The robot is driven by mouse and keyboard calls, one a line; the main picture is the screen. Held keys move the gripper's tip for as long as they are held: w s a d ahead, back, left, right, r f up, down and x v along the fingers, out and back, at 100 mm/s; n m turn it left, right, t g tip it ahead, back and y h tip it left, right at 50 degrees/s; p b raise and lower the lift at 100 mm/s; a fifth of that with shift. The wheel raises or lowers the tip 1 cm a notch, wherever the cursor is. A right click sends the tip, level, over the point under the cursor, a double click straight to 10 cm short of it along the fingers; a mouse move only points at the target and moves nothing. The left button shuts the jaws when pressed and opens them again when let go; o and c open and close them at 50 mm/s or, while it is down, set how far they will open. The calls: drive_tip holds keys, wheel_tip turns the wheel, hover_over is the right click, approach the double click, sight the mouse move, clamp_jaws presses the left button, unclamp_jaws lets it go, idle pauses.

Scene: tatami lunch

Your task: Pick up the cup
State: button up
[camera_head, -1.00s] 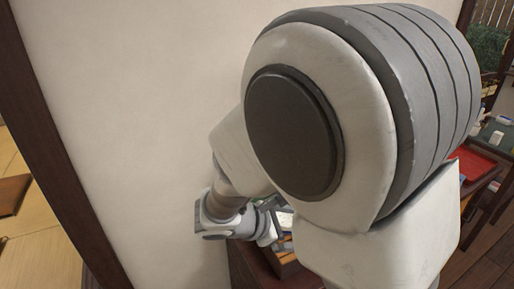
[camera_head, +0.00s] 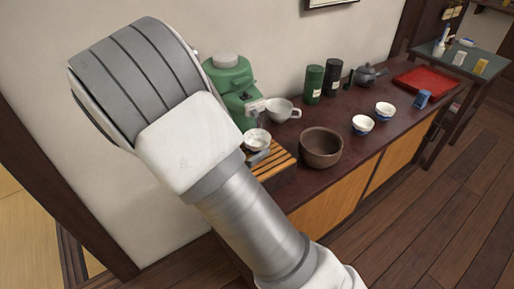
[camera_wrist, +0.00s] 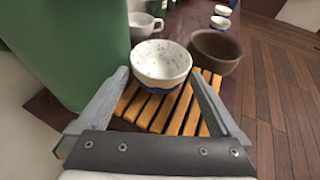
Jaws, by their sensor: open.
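A white speckled cup (camera_wrist: 161,62) with a blue base stands upright on a slatted wooden stand (camera_wrist: 140,108). In the head view the same cup (camera_head: 257,137) sits in front of the green dispenser (camera_head: 226,78). My gripper (camera_wrist: 158,75) is open and empty. In the wrist view its fingers point toward the cup, with one tip near each side of it. I cannot tell whether either finger touches it. My arm hides part of the stand in the head view.
A brown bowl (camera_head: 320,148) stands close to the stand's right. A white handled cup (camera_head: 283,109) is behind. Two small bowls (camera_head: 362,124) (camera_head: 384,110), dark green canisters (camera_head: 314,84), a teapot (camera_head: 366,75) and a red tray (camera_head: 428,81) stand along the counter (camera_head: 345,112).

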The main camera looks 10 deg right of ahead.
sight(263, 139)
drive_tip(key=b+x, duration=0.1)
drive_tip(key=x, duration=0.6)
drive_tip(key=shift+w+d, duration=0.25)
drive_tip(key=c, duration=1.3)
